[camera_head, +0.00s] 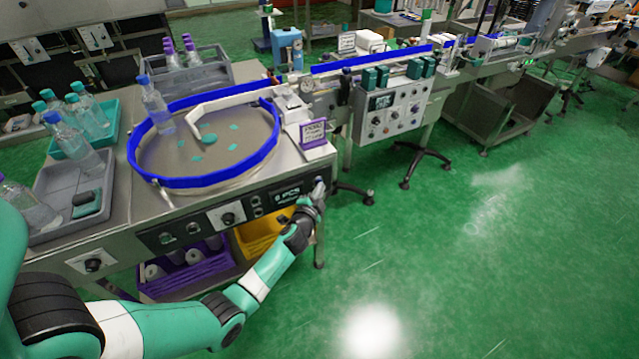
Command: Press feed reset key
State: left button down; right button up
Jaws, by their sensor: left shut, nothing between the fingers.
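My left arm reaches in from the lower left along the front of the sleeve machine. My left gripper (318,190) is shut and empty at the right end of the machine's front control panel (190,232), close to its corner. The panel carries a small dark display, a dial on a white plate (227,217) and several small buttons. The feed reset key cannot be made out; the gripper and wrist cover the panel's right end. I cannot tell whether the fingertips touch the panel. My right gripper is not in view.
A round table with a blue rim (205,183) holds a bottle and loose caps. Trays of bottles stand to its left, including a teal tray (112,135). A purple crate (190,278) and a yellow bin sit below. Green floor is clear to the right.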

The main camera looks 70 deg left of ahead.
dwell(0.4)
pick_arm(q)
jog(key=shift+d, duration=0.75)
jog(key=shift+d, duration=0.1)
jog(key=d, duration=0.1)
jog(key=d+b, duration=0.1)
jog(key=d, duration=0.2)
jog(key=shift+w+d, duration=0.25)
jog(key=shift+d, duration=0.15)
dwell(0.4)
